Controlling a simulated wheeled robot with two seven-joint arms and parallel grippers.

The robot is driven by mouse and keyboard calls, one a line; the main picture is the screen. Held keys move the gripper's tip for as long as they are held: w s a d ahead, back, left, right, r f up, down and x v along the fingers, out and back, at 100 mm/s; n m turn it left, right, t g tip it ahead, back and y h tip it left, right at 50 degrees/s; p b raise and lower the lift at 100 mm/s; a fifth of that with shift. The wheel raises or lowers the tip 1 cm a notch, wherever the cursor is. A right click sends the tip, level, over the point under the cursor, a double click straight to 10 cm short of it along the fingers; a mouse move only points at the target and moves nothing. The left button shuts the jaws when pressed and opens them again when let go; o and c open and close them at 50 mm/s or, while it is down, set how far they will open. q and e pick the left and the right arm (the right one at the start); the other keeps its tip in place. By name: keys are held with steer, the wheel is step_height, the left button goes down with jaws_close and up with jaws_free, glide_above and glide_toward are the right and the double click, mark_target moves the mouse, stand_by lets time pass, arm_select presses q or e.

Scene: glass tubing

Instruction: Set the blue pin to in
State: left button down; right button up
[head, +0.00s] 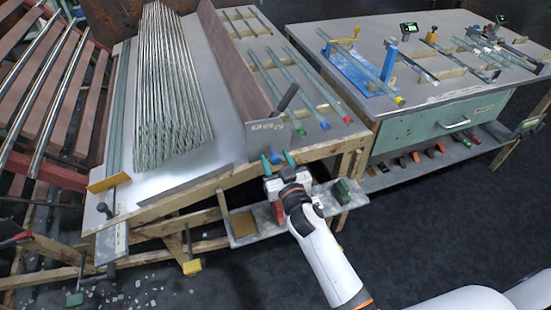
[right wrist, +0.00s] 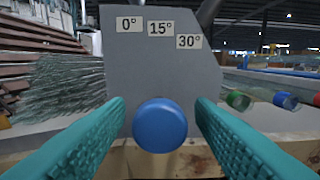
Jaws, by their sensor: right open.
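The blue pin (right wrist: 160,125) shows its round blue head in the right wrist view, in front of a grey plate (right wrist: 185,80) marked 0°, 15° and 30°. How far the pin sits in or out of the plate is hard to tell head-on. In the head view the plate (head: 262,138) stands at the front edge of the left bench. My right gripper (head: 278,160) is open there, its teal fingers pointing at the plate. In the right wrist view the fingers lie left and right of the pin head, with gaps on both sides. My left gripper is not in view.
A bundle of glass tubes (head: 170,95) lies on the left bench (head: 220,95), beside a brown upright board (head: 237,60). Tubes with coloured ends lie right of the board. A lower shelf (head: 243,238) is beneath my gripper. A second bench (head: 440,85) stands at the right.

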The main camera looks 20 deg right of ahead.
mark_target(272, 151)
steer(key=shift+w, duration=0.35)
steer(key=shift+c, duration=0.6)
jaws_close()
steer(key=shift+w, duration=1.2)
steer(key=shift+s+r, duration=0.1)
steer(key=shift+c, duration=1)
jaws_free()
steer(key=o, duration=0.3)
steer(key=shift+w, duration=0.2)
steer(key=s, duration=1.2)
steer(key=shift+d, duration=0.15)
